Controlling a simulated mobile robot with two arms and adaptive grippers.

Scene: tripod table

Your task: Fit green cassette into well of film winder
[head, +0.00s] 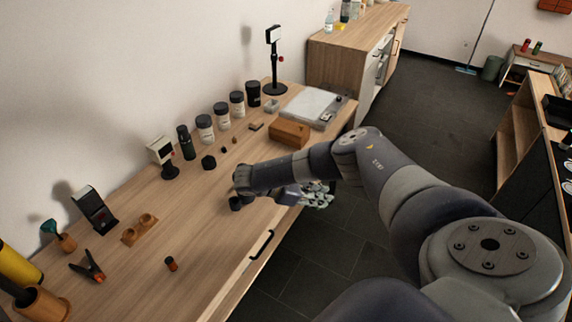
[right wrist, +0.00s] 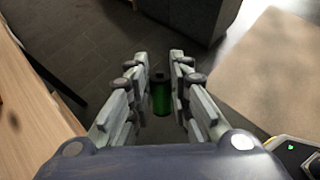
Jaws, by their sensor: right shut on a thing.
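The green cassette (right wrist: 161,98), a small green cylinder with a dark top, sits between the fingers of my right gripper in the right wrist view. My right gripper (head: 318,193) is shut on it and hangs out past the table's front edge, with dark floor behind it. The fingers also show in the right wrist view (right wrist: 160,68). In the head view the cassette cannot be made out. I cannot tell for sure which device is the film winder; a cream-and-black device on a stand (head: 161,152) and a black slanted device (head: 94,210) stand at the table's back. My left gripper is not in view.
The wooden table (head: 205,240) holds a row of jars (head: 221,115), a brown box (head: 290,132), a white flat panel (head: 310,105), a two-hole wooden block (head: 139,229) and a small brown-and-black cylinder (head: 171,264). The table's front middle is mostly clear.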

